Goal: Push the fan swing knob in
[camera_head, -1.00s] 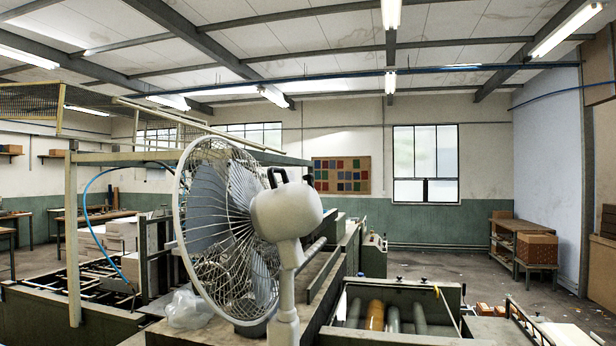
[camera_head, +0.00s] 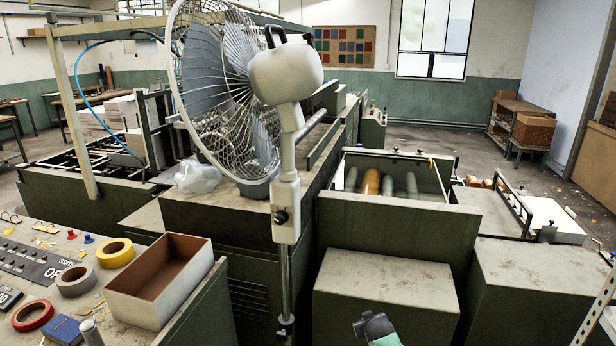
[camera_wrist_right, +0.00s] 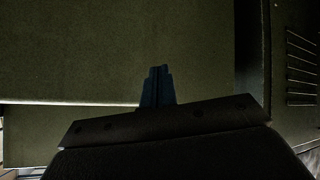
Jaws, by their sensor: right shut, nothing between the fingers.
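A white pedestal fan (camera_head: 285,75) stands in the middle of the head view, its wire cage facing left. A black loop-shaped part (camera_head: 274,36) sits on top of its motor housing. A small dark round knob (camera_head: 281,216) is on the control box of its post; I cannot tell which part is the swing knob. My right gripper (camera_head: 374,326) is low in the head view, right of and below the control box, apart from the fan. In the right wrist view its fingers (camera_wrist_right: 158,86) are together with nothing between them. My left gripper is not in view.
A green machine block with a pale top (camera_head: 385,275) stands behind my right gripper. At the left, a control panel (camera_head: 35,262) carries tape rolls (camera_head: 116,253) and an open box (camera_head: 160,280). A roller trough (camera_head: 400,205) lies behind the block.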

